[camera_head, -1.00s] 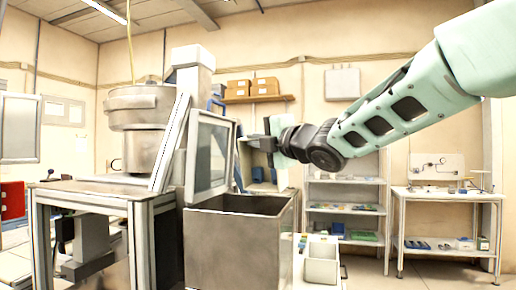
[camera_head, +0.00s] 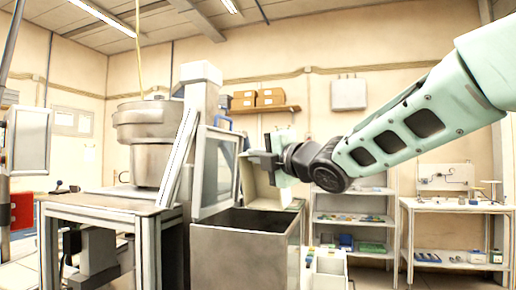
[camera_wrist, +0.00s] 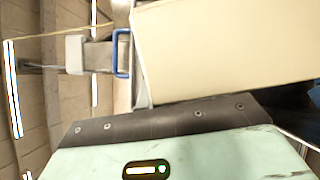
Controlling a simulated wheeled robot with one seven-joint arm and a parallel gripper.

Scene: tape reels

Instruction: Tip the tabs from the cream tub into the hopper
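The cream tub (camera_head: 258,188) hangs from my gripper (camera_head: 266,158), above the back right part of the hopper. It looks tilted, and its contents cannot be seen. My gripper's dark fingers close on its upper part. In the wrist view the tub's plain cream wall (camera_wrist: 230,50) fills the upper right, close to my gripper's mint body. The fingertips are not clear there. The hopper (camera_head: 240,255) is a grey metal box with an open top and a dark inside. No tabs can be seen falling or inside it.
A tilted framed panel (camera_head: 216,172) stands over the hopper's left rear edge. A metal bowl machine (camera_head: 150,140) stands on a bench at left. White bins (camera_head: 325,265) sit right of the hopper. Shelves (camera_head: 350,219) and a bench (camera_head: 455,206) stand behind.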

